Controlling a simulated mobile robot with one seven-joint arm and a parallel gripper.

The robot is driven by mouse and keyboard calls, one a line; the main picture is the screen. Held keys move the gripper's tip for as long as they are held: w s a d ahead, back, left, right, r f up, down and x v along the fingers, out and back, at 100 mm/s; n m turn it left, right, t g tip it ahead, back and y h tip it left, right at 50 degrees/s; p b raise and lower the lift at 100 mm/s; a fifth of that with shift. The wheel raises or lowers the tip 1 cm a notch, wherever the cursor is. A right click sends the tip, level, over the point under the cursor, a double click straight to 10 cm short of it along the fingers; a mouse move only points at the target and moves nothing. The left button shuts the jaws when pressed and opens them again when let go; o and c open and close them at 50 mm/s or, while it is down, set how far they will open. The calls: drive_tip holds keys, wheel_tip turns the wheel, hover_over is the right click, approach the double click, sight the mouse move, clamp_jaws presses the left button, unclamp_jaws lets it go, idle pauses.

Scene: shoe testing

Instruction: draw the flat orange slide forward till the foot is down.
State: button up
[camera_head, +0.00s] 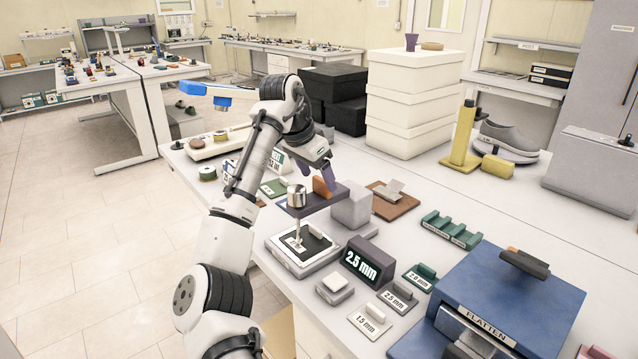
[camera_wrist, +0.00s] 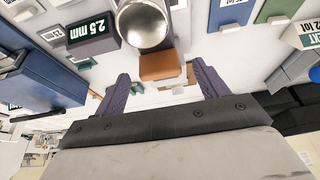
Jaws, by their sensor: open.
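The flat orange slide (camera_head: 322,187) stands on the dark arm of a small press-like gauge. In the wrist view the orange slide (camera_wrist: 160,66) lies just beyond and between my fingertips, apart from both. My gripper (camera_head: 316,172) is open and empty just above and behind the slide; its two purple fingers also show in the wrist view (camera_wrist: 163,78). A silver cylinder (camera_head: 297,195) sits on the gauge arm, with a thin stem and foot (camera_head: 298,238) below it over the black pad (camera_head: 318,246). I cannot tell whether the foot touches the pad.
A dark 2.5 mm display (camera_head: 368,262) and small labelled gauge blocks (camera_head: 370,320) lie in front. A blue FLATTEN press (camera_head: 510,300) fills the near right. White boxes (camera_head: 410,105) stand behind.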

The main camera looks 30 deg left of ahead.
drive_tip(key=v, duration=1.1)
drive_tip(key=shift+b, duration=0.3)
drive_tip(key=shift+f, duration=0.1)
